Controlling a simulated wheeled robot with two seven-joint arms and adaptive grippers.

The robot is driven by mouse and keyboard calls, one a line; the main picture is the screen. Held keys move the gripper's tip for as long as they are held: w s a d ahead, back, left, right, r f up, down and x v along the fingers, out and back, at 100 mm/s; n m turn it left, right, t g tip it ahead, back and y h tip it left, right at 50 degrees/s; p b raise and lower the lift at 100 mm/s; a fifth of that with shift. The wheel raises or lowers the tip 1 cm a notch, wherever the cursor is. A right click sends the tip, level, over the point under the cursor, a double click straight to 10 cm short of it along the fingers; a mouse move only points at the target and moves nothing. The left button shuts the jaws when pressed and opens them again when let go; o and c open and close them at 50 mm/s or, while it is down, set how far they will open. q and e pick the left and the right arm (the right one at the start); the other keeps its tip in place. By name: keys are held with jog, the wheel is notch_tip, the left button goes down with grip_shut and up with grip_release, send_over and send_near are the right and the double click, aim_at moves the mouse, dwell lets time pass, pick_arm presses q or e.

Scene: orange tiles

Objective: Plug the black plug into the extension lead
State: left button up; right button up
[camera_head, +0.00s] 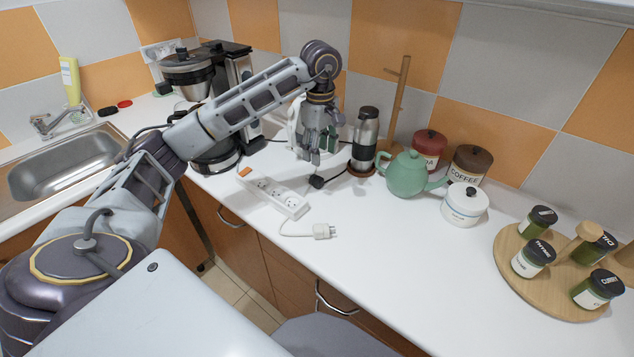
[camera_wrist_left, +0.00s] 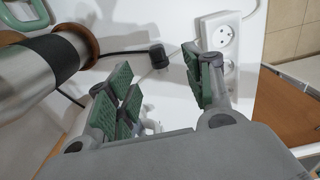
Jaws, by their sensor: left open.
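The black plug (camera_head: 316,181) lies on the white counter with its black cord running back to the right. It also shows in the left wrist view (camera_wrist_left: 158,58), beyond the fingertips and beside the lead. The white extension lead (camera_head: 290,203) lies just left of the plug, apart from it. Its sockets also show in the left wrist view (camera_wrist_left: 225,42). My left gripper (camera_head: 319,156) points down above and behind the black plug, open and empty. Its green-padded fingers also show in the left wrist view (camera_wrist_left: 160,88). The black plug's pins cannot be made out. My right gripper is out of view.
A steel flask (camera_head: 365,135) on a brown coaster stands close right of my gripper. A teal teapot (camera_head: 406,174) and canisters are farther right. A white kettle (camera_head: 296,128) is behind the gripper. A white plug (camera_head: 322,231) lies in front. The counter's front middle is clear.

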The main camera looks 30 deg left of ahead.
aim_at(321, 180)
pick_arm(q)
notch_tip(321, 180, down, 7)
jog(key=shift+r, duration=0.15)
dwell(0.5)
jog(key=shift+w+f, duration=0.2)
jog(key=shift+f, duration=0.95)
jog(key=shift+w+f, duration=0.2)
jog(key=shift+f, duration=1.25)
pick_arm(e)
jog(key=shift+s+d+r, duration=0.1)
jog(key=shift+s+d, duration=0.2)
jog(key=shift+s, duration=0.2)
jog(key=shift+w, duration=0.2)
pick_arm(q)
jog(key=c, duration=0.8)
jog(key=shift+o, duration=0.2)
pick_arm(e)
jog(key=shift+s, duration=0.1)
